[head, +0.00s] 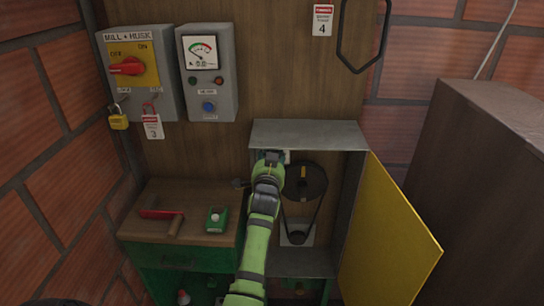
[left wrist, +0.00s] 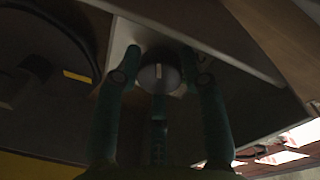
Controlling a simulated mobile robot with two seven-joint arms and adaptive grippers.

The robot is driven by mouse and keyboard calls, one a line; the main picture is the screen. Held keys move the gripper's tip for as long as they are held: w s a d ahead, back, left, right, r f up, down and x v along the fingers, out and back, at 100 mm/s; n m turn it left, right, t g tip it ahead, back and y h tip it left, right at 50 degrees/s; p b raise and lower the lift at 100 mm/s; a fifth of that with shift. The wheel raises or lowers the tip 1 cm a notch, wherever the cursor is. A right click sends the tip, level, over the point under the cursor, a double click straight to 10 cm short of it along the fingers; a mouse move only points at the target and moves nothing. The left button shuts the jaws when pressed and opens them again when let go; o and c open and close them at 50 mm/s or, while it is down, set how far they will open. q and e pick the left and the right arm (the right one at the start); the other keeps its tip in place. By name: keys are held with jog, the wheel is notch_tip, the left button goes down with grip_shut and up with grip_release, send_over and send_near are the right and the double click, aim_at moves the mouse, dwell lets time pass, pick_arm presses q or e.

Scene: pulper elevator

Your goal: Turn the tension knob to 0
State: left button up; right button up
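The tension knob (left wrist: 160,78) is a round grey dial with a pale pointer mark, on a light plate (left wrist: 215,52) in the left wrist view. The mark points roughly up in that picture; no scale number is readable. My left gripper (head: 271,158) reaches into the upper left of the open grey cabinet (head: 310,133). In the left wrist view, its fingers (left wrist: 161,62) stand apart on both sides of the knob, with narrow dark gaps showing; I cannot tell whether the tips touch it. In the head view the gripper hides the knob. My right gripper is not in view.
Inside the cabinet, a dark pulley (head: 305,181) and belt sit right of my arm. The yellow door (head: 388,240) hangs open on the right. A bench (head: 190,192) at left holds a red-handled tool (head: 160,214) and a green device (head: 216,220). Control boxes (head: 209,72) hang above.

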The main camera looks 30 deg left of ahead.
pick_arm(q)
jog(key=shift+o, duration=1.2)
jog(key=shift+a+f, duration=0.1)
jog(key=shift+a, duration=0.05)
jog(key=shift+s, duration=0.1)
jog(key=v, duration=0.7)
jog(key=shift+s, duration=0.2)
